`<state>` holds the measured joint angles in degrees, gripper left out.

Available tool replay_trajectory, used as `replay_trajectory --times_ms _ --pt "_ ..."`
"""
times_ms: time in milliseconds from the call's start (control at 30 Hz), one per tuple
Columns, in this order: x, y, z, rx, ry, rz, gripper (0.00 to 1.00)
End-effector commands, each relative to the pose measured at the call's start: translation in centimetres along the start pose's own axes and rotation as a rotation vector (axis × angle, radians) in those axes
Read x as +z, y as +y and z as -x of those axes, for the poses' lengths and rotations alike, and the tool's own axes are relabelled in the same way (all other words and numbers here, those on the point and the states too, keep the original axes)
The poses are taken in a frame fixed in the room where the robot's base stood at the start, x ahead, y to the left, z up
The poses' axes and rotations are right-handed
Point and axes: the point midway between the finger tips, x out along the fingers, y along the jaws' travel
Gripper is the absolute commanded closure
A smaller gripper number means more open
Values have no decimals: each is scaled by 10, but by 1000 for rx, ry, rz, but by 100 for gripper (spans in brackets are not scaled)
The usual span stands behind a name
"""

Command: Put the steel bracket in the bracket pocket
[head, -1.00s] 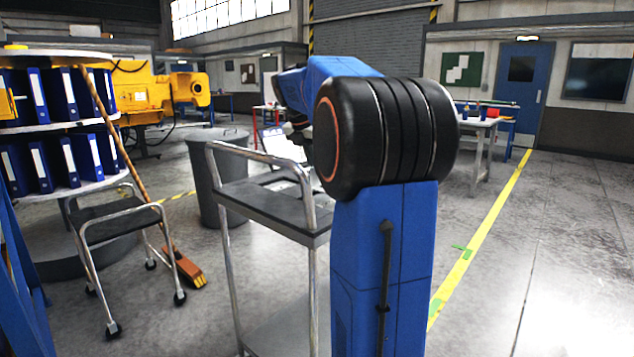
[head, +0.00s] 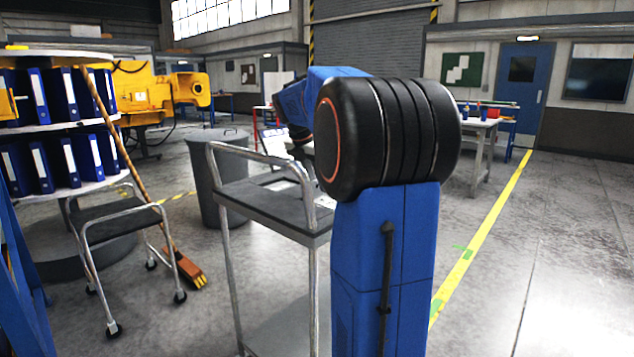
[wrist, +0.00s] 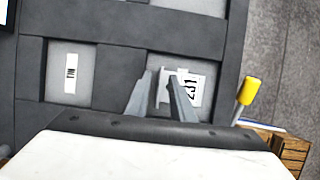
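In the wrist view a dark grey tray (wrist: 110,56) with raised dividers has several light grey pockets. My gripper (wrist: 161,76) is over the right-hand pocket (wrist: 205,68) in the middle row, its two fingers a little apart. A small light grey piece (wrist: 160,88), possibly the steel bracket, shows between the fingers; whether they grip it I cannot tell. A white label reading 231 (wrist: 191,90) lies just right of the fingers. The left pocket (wrist: 70,75) holds only a small printed label. In the head view my arm hides my gripper.
A yellow-handled tool (wrist: 247,91) stands by a wooden crate (wrist: 291,148) right of the tray. In the head view a grey cart (head: 250,205) stands behind my arm, with a step stool (head: 118,222) and broom (head: 188,268) to its left. Floor at right is clear.

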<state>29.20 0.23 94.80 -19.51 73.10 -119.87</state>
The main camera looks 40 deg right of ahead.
Motion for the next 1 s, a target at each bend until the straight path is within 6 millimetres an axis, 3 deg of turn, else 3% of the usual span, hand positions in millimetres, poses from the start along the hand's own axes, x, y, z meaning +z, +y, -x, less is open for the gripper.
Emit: replay_trajectory --times_ms 267,700,1000 --pt "1 0 12 2 -1 0 78" --pt "1 1 92 3 -1 0 78" --pt "1 0 120 1 0 0 78"
